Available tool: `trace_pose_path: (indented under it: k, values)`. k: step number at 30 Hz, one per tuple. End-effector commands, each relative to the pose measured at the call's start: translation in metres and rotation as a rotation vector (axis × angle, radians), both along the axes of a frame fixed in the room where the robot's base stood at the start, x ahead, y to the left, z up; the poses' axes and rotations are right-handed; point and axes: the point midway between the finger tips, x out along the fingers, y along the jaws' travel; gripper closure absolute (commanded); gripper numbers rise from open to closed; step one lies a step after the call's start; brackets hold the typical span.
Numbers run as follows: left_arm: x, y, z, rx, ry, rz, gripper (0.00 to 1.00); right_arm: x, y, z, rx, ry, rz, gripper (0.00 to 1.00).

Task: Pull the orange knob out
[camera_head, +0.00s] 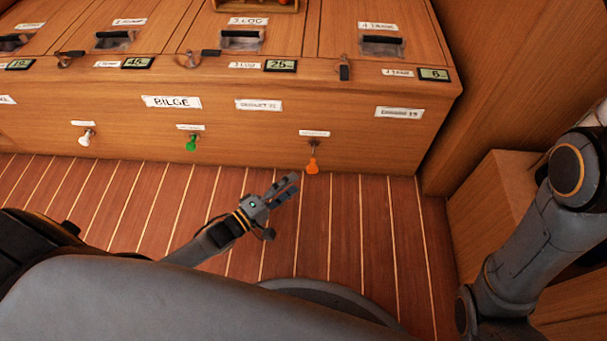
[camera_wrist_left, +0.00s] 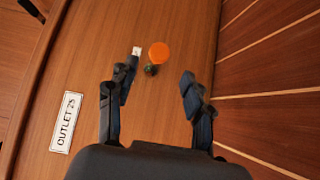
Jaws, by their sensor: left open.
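The orange knob (camera_head: 312,166) sits on the front face of the wooden cabinet (camera_head: 350,140), at the right end of a row of knobs. In the left wrist view the orange knob (camera_wrist_left: 159,51) appears ahead of the gripper, between the lines of its two fingers and beyond their tips. My left gripper (camera_head: 291,186) is open and empty. In the head view it is just left of and below the orange knob, apart from it. It also shows in the left wrist view (camera_wrist_left: 157,78). My right gripper is not visible.
A green knob (camera_head: 191,143) and a white knob (camera_head: 87,137) are on the same face to the left. Labels, small displays and latched lids are above. A wooden block (camera_head: 495,195) stands at right. The striped floor (camera_head: 340,230) in front is clear.

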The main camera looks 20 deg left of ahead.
Motion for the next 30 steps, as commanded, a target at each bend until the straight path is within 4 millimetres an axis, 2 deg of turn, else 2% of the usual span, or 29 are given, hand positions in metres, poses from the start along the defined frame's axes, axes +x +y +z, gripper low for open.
trace_pose_path:
  k: [3,9,26,29,30]
  values:
    - [-0.018,0.01,0.0,0.002,0.001,-0.001,0.49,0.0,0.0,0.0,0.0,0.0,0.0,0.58]
    - [-0.031,0.017,0.0,-0.001,0.0,0.0,0.49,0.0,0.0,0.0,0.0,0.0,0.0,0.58]
    - [-0.032,0.017,0.001,0.0,-0.002,0.0,0.49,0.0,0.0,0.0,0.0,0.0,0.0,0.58]
    - [-0.03,0.009,0.015,0.009,-0.038,-0.005,0.49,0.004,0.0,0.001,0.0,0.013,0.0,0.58]
    - [-0.029,0.003,0.028,0.019,-0.072,-0.009,0.49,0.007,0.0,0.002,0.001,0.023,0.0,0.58]
